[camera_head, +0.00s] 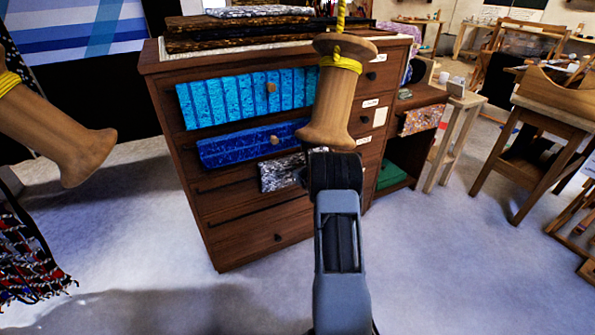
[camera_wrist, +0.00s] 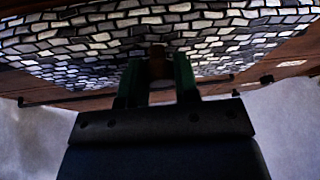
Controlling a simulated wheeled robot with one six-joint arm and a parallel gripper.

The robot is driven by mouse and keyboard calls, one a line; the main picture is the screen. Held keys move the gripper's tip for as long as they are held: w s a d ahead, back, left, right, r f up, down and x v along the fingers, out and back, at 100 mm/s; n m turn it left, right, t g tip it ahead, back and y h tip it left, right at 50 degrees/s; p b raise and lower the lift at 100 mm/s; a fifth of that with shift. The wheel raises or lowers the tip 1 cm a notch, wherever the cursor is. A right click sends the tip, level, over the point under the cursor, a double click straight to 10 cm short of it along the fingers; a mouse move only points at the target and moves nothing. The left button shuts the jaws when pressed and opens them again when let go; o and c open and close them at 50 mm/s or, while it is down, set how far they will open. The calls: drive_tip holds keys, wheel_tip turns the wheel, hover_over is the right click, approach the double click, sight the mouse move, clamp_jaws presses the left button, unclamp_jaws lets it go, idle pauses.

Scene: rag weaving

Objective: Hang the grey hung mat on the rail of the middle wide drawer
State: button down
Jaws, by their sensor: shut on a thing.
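The grey mat (camera_head: 281,172), with a brick-like pattern of black, grey and white, is in front of the middle wide drawer of the brown dresser (camera_head: 235,250). In the wrist view the grey mat (camera_wrist: 90,45) spreads across the top. My gripper (camera_wrist: 158,72) is shut at its lower edge, with a small brown patch between the fingers. In the head view my wrist covers the mat's right end and hides the fingertips. A dark rail (camera_head: 215,186) shows left of the mat. I cannot tell whether the mat rests on the rail.
A light blue mat (camera_head: 235,98) and a dark blue mat (camera_head: 240,146) hang on the drawers above. A wooden spool (camera_head: 335,100) hangs close in front; another (camera_head: 50,125) is at left. A pale stool (camera_head: 455,140) stands right. The grey floor (camera_head: 440,260) is clear at front right.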

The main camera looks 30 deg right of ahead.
drive_tip(key=shift+f+b, duration=1.85)
drive_tip(key=shift+b, duration=0.6)
drive_tip(key=shift+r, duration=0.1)
drive_tip(key=c, duration=0.8)
unclamp_jaws()
drive_tip(key=p+v, duration=0.2)
drive_tip(key=v, duration=1.2)
drive_tip(key=shift+p, duration=0.4)
drive_tip(key=shift+w, duration=0.1)
